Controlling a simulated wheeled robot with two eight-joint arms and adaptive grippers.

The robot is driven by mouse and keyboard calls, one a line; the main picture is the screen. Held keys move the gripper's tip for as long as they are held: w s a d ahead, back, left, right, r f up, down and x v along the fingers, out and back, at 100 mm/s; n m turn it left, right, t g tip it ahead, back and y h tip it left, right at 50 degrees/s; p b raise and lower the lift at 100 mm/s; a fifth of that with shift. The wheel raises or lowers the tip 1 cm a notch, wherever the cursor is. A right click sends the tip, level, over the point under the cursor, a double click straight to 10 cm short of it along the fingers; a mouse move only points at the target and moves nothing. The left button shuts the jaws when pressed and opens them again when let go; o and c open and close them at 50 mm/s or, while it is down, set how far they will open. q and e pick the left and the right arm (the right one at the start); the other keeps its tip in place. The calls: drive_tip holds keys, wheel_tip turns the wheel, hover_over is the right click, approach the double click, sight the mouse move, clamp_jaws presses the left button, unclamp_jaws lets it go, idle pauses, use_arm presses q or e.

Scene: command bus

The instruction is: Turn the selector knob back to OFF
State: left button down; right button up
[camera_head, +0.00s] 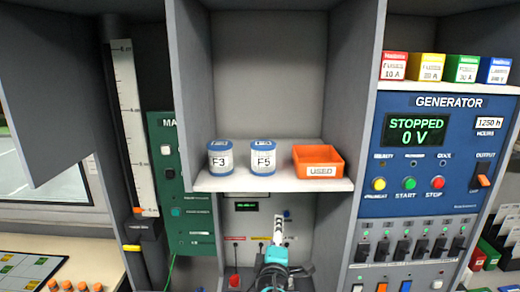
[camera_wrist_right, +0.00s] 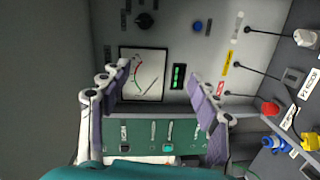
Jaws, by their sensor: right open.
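A round black knob (camera_wrist_right: 145,20), likely the selector knob, sits on the grey panel at the top of the right wrist view. Its pointer and marks are too small to read. My right gripper (camera_wrist_right: 160,72) is open with nothing between its fingers. The knob lies beyond the fingertips and apart from them. In the head view my right gripper (camera_head: 278,230) reaches into the alcove under the shelf, and the knob cannot be made out there. My left gripper is not in view.
A needle meter (camera_wrist_right: 150,75) and a green-lit display (camera_wrist_right: 178,76) are on the panel, with a blue button (camera_wrist_right: 197,27) and several cables at right. Above the alcove, a shelf (camera_head: 230,184) holds two jars and an orange bin (camera_head: 318,158). A generator panel (camera_head: 450,120) stands right.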

drive_tip(key=s+d+f+m+g+h+b, duration=0.3)
drive_tip(key=s+d+f+m+g+b, duration=0.3)
drive_tip(key=s+d+f+m, duration=0.5)
drive_tip(key=s+d+f+m+g+y+b, duration=0.2)
drive_tip(key=s+f+m+g+y+b, duration=0.2)
drive_tip(key=s+f, duration=1.2)
drive_tip(key=shift+f+b, duration=0.25)
drive_tip(key=shift+b, duration=0.4)
drive_tip(key=shift+w, duration=0.1)
